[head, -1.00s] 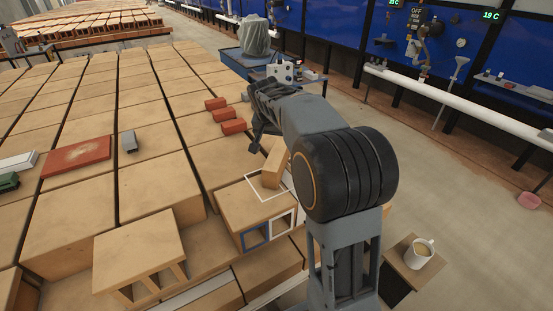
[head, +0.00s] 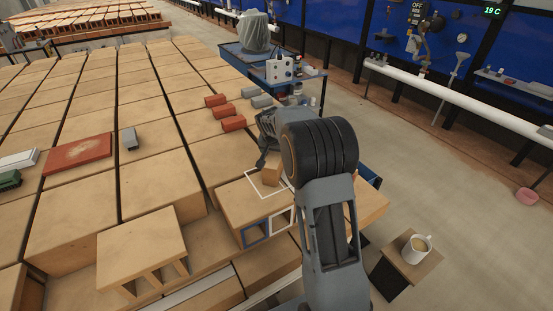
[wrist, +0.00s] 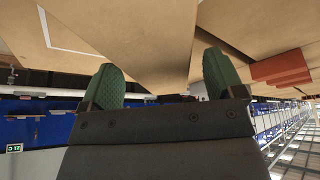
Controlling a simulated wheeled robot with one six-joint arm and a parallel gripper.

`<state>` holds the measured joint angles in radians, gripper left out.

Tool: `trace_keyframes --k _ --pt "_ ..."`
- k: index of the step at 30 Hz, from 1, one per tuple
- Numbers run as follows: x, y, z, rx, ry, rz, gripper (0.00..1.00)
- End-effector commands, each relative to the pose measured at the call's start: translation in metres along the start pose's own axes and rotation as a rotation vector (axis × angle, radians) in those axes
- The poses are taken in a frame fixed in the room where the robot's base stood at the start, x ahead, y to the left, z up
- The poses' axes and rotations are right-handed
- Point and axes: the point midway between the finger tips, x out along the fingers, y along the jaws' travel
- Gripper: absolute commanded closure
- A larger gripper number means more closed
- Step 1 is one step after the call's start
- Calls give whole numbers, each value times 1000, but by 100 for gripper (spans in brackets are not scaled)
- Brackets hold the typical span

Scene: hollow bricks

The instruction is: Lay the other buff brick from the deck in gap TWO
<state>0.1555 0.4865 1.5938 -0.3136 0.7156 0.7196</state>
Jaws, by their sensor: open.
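My gripper (head: 263,160) is beside the brick's upper part in the head view. In the wrist view its green fingertips (wrist: 163,80) are apart, and a tan face (wrist: 150,50), apparently the brick, fills the space in front of and between them. I cannot tell whether they touch it. The block's front has a blue-framed opening (head: 255,236) and a white-framed opening (head: 281,221). No gap label is readable.
Several red bricks (head: 233,123) and grey bricks (head: 261,101) lie behind the gripper. A hollow buff block (head: 140,240) is at the front left. A mug (head: 417,249) stands on a small stand at right. A reddish slab (head: 78,153) lies at left.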

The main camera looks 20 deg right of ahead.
Motion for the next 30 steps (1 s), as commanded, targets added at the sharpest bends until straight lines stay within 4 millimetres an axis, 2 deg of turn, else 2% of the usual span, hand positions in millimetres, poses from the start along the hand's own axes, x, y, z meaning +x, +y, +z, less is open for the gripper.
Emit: trace_keyframes --k 4,12,30 --pt "9 0 0 0 -1 0 13" --pt "10 -1 0 0 0 -1 15" --pt "10 -2 1 -2 0 -2 72"
